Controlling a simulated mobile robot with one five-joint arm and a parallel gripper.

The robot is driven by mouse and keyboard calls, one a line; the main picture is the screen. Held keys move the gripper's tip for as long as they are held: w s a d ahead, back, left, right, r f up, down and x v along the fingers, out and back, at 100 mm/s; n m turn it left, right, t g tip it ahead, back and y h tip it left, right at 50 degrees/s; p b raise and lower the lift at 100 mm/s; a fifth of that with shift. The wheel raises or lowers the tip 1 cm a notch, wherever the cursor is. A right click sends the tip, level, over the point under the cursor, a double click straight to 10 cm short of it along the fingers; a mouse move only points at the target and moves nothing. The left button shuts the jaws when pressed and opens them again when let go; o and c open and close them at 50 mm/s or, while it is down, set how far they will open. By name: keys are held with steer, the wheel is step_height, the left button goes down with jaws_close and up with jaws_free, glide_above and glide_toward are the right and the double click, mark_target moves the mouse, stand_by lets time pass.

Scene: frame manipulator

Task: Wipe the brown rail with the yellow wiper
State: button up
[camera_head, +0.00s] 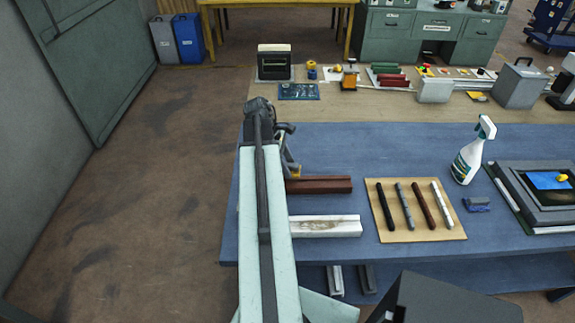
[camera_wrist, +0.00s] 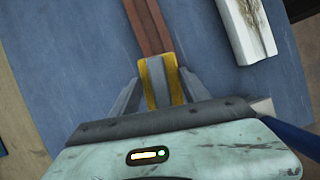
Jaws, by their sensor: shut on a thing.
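The brown rail (camera_head: 322,184) lies on the blue mat, and its left end is hidden behind my arm in the head view. In the wrist view the brown rail (camera_wrist: 149,25) runs up from the wiper to the top edge. The yellow wiper (camera_wrist: 172,75) has a grey middle strip and sits between my fingers, at the near end of the visible rail. It overlaps the rail there; whether it touches is not clear. My gripper (camera_wrist: 160,92) is shut on the wiper. In the head view my gripper (camera_head: 287,155) is partly hidden by my arm.
A white rail with brown stains (camera_head: 325,226) lies nearer, beside the brown rail; it also shows in the wrist view (camera_wrist: 246,28). The mat (camera_head: 375,148) behind the rail is clear.

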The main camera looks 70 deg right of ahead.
steer(key=shift+r+p, duration=0.55)
steer(key=shift+r, duration=0.45)
step_height(320, 180, up, 3)
steer(key=p, duration=0.3)
steer(key=shift+r, duration=0.15)
steer(key=shift+f, duration=0.25)
steer(key=shift+f+b, duration=0.6)
steer(key=shift+b, duration=0.1)
steer(key=shift+r, duration=0.1)
